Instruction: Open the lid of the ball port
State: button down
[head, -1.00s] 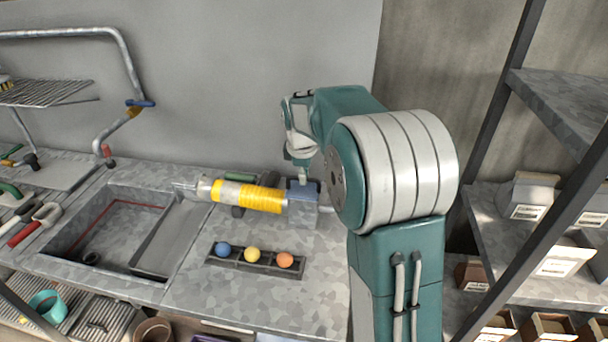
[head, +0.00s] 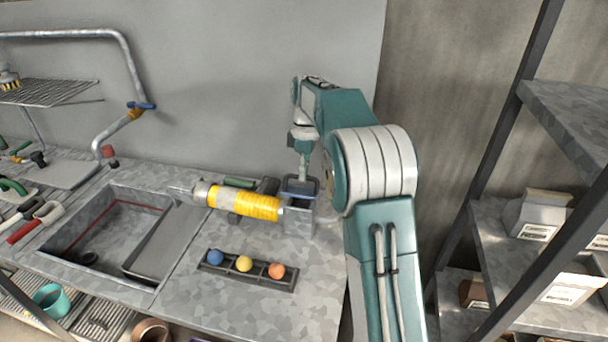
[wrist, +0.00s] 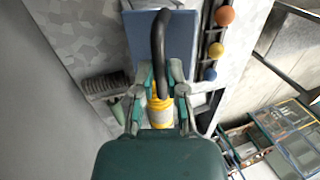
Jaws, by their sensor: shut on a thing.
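The ball port is a grey box (head: 298,222) at the right end of the yellow-banded sprayer (head: 245,203) on the worktop. Its blue-grey lid (head: 297,185) appears raised, with a dark gap between it and the box. In the wrist view the lid is a blue panel (wrist: 182,38) with a black curved handle (wrist: 159,38). My gripper (head: 302,174) is above the lid. In the wrist view my gripper (wrist: 160,82) is shut on the handle, with one finger on each side. The exact contact is partly hidden.
A dark tray (head: 245,278) with blue, yellow and orange balls lies in front of the sprayer. A sink (head: 110,235) is to the left. The back wall is close behind, and a shelf rack (head: 500,225) stands at right. Bare worktop lies right of the tray.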

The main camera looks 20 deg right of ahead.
jog(key=shift+w+d+r+g+y, duration=0.1)
jog(key=shift+w+d+g+y, duration=0.25)
jog(key=shift+w+g+y, duration=0.25)
jog(key=shift+w, duration=0.1)
jog(key=shift+r, duration=0.1)
jog(key=c, duration=0.7)
grip_release()
jog(key=shift+a, duration=0.1)
